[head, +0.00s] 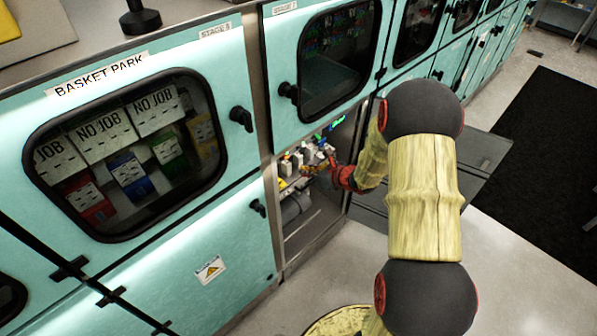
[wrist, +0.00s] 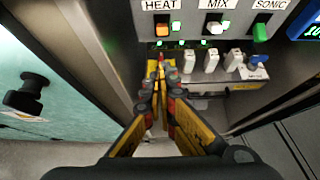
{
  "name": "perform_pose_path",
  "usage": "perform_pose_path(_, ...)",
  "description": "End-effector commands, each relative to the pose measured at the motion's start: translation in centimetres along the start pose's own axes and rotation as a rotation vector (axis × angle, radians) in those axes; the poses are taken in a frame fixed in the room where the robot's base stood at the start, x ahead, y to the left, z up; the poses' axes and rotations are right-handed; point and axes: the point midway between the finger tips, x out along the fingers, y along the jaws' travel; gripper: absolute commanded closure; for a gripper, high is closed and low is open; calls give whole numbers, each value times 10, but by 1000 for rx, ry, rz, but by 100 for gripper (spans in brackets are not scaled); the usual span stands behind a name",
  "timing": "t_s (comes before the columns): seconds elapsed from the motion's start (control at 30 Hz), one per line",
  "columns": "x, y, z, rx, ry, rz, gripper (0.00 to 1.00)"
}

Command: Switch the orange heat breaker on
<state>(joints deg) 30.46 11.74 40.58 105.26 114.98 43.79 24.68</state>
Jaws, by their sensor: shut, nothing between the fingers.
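In the wrist view, an orange switch or button (wrist: 162,29) sits under the HEAT label (wrist: 161,5). Below it is a row of breakers with white levers (wrist: 211,61) and a blue one (wrist: 257,61) at the right end. My gripper (wrist: 156,76) is shut and empty, its tips at the left end of this row, below the HEAT label. The tips cover that spot, so I cannot make out an orange breaker lever there or whether they touch it. In the head view my gripper (head: 320,168) reaches into the open lower bay by the white levers.
A MIX button (wrist: 215,28) and a green SONIC button (wrist: 260,33) are right of HEAT. A teal door with a black knob (wrist: 27,93) is close on the left. In the head view the bay's opened door (head: 481,150) lies at the right, behind my arm.

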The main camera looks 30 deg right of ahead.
Motion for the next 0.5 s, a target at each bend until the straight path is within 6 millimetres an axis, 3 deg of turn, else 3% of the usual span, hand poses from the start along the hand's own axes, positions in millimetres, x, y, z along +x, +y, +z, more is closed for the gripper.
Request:
perform_pose_path(0.2, -18, 0, 3, 1, 1, -1, 100)
perform_pose_path(0.5, -19, 0, 2, 2, 1, 0, 100)
